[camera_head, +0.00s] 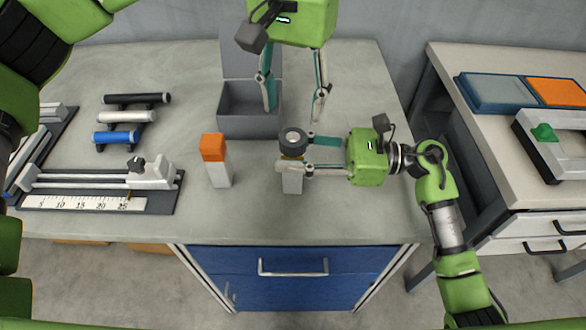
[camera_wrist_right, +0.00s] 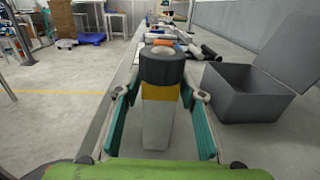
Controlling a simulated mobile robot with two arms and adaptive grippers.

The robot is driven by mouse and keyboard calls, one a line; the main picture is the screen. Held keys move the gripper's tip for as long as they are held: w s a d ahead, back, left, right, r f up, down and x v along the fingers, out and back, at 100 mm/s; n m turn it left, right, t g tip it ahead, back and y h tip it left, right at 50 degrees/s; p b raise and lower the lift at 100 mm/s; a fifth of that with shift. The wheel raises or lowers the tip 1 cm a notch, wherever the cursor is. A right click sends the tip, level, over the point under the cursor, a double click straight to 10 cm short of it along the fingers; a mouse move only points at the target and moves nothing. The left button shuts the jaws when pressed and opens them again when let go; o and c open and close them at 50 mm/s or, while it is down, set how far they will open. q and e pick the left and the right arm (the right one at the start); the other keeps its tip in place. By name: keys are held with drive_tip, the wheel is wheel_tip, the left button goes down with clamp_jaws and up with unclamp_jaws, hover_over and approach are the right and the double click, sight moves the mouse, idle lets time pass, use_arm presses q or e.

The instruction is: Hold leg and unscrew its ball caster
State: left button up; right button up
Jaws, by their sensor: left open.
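The leg (camera_head: 292,182) is a pale upright post on the workbench with a yellow band near its top. A dark round ball caster (camera_head: 293,139) with a lighter centre sits on top of it. The caster (camera_wrist_right: 161,66) and leg (camera_wrist_right: 158,125) are upright in the right wrist view. My right gripper (camera_head: 295,155) reaches in from the right, one finger on each side of the leg just below the caster. It looks open, with gaps beside the post; contact at the tips is unclear. My left gripper (camera_head: 293,104) is open and empty, pointing down behind and above the caster.
A grey box (camera_head: 235,126) with its lid raised stands behind the leg. A pale post with an orange top (camera_head: 213,148) stands to the left. Rollers (camera_head: 117,138) and a ruler fixture (camera_head: 88,203) lie farther left. A side table (camera_head: 500,150) stands right, across a gap.

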sight(293, 137)
clamp_jaws()
use_arm(q)
drive_tip(key=m, duration=0.4)
drive_tip(key=shift+f, duration=0.1)
drive_tip(key=shift+m, duration=0.3)
drive_tip(key=shift+f, duration=3.9)
